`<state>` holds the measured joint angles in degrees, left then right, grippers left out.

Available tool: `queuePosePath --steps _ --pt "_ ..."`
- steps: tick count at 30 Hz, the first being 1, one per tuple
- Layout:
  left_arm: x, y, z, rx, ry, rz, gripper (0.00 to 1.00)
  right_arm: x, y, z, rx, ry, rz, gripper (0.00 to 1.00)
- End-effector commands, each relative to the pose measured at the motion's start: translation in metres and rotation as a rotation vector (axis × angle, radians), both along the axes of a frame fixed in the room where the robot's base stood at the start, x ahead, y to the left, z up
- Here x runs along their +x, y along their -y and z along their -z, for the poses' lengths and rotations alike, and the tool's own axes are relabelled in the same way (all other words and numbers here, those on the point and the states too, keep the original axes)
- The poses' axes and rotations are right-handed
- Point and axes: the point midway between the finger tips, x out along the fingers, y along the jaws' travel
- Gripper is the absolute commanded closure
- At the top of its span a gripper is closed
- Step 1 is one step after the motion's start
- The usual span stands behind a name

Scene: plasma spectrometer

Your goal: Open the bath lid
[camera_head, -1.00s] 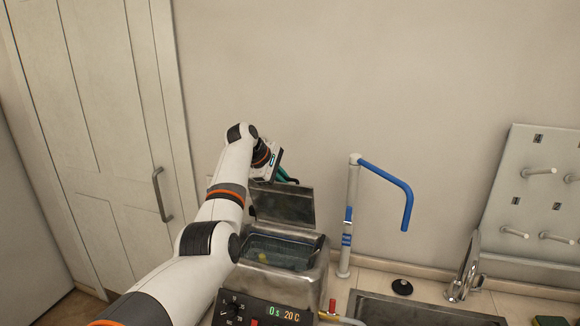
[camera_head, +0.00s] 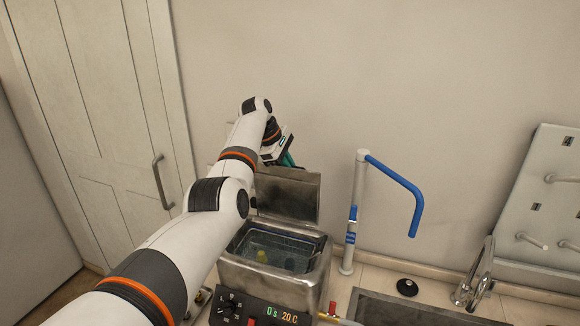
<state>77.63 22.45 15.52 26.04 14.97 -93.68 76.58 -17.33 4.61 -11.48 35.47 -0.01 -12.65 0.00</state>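The bath (camera_head: 312,283) is a metal box with a dark control panel at its front, showing "0s 20C". Its lid (camera_head: 290,196) stands raised, nearly upright, along the back edge, so the basin is uncovered. A yellow-green item (camera_head: 262,256) shows inside the basin. My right gripper is out of view.
A faucet with a blue spout (camera_head: 395,180) stands right of the bath. A chrome tap (camera_head: 473,280), a sink (camera_head: 420,310) and a black stopper (camera_head: 407,287) are further right. A peg board (camera_head: 545,190) leans at the far right. A cabinet door is at left.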

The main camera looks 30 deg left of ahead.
Motion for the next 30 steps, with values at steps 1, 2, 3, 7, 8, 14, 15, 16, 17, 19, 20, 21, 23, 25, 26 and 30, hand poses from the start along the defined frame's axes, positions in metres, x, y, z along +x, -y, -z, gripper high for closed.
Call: queuePosePath --steps 1,2,3,7,8,14,15,16,17,19,20,21,23,25,26,30 --pt "0.000 0.001 0.002 -0.003 -0.005 0.003 1.00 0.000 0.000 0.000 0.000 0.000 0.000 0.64" --pt "0.000 0.001 0.002 -0.002 -0.004 0.002 1.00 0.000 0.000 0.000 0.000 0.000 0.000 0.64" --pt "0.000 0.001 0.002 -0.002 -0.004 0.002 0.85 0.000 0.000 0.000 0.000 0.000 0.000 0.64" --pt "0.000 0.001 0.002 -0.002 -0.003 0.002 0.69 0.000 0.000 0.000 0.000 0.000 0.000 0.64" --pt "0.000 0.001 0.002 -0.001 -0.003 0.001 0.69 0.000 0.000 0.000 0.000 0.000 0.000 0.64" --pt "0.000 0.000 0.001 -0.001 -0.001 0.001 0.69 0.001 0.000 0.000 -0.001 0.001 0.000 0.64" --pt "0.000 0.000 0.000 -0.001 0.000 0.000 0.69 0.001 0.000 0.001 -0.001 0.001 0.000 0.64" --pt "0.000 -0.001 -0.001 0.000 0.001 0.001 0.69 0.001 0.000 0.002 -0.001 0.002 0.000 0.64" --pt "-0.001 -0.001 -0.003 0.001 0.002 0.000 0.69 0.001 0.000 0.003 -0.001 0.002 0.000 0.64" --pt "-0.003 -0.004 -0.009 0.001 0.003 0.000 0.69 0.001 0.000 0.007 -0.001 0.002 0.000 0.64" --pt "-0.005 -0.005 -0.012 0.001 0.004 -0.001 0.69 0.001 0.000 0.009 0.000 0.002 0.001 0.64" --pt "-0.007 -0.008 -0.018 0.002 0.004 -0.001 0.69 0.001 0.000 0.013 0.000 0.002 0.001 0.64" --pt "-0.011 -0.012 -0.029 0.002 0.005 -0.001 0.69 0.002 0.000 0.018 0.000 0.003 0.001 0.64" --pt "-0.017 -0.017 -0.043 0.001 0.005 -0.001 0.69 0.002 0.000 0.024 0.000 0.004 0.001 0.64" --pt "-0.019 -0.018 -0.048 0.001 0.005 -0.001 0.69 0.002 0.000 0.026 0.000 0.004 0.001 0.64" --pt "-0.029 -0.027 -0.075 -0.001 0.003 -0.001 0.69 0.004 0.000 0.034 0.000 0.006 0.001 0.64"
